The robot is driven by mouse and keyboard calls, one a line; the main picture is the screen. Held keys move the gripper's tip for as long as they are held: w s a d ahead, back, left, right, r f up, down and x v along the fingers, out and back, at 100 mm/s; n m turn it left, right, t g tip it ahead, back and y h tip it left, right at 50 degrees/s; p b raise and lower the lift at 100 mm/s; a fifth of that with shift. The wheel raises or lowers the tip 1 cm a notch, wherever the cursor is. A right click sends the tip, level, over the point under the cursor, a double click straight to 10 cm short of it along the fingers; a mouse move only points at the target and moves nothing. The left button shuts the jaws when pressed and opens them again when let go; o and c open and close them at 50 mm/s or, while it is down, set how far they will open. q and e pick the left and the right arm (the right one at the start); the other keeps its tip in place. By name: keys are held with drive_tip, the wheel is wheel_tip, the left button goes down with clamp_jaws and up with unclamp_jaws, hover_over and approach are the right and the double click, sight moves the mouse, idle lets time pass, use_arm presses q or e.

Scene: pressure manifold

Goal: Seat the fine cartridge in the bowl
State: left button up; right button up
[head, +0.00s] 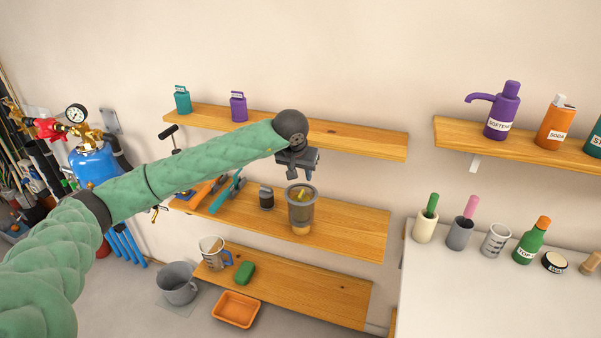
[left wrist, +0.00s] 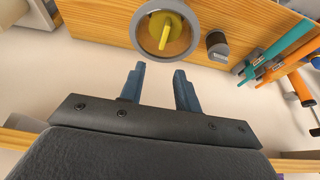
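The bowl (head: 301,215) is a grey-rimmed, smoky cup on the middle shelf, with an orange-yellow lower part. A yellow piece with a raised grip, seemingly the cartridge (head: 302,195), is inside it. The left wrist view looks down on the bowl's round rim (left wrist: 142,38) and the yellow piece (left wrist: 166,32) within; how deep it sits I cannot tell. My left gripper (head: 298,174) is above the bowl, apart from it. In the left wrist view its two fingers (left wrist: 159,72) are spread with nothing between them. My right gripper is not in view.
A small dark canister (head: 266,198) stands left of the bowl on the middle shelf (head: 350,221), with teal and orange tools further left. The upper shelf (head: 362,143) runs close behind my gripper. The middle shelf's right end is clear.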

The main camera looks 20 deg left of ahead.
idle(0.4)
use_arm(q)
wheel_tip(320, 180, up, 7)
idle(0.5)
drive_tip(key=shift+d, duration=0.1)
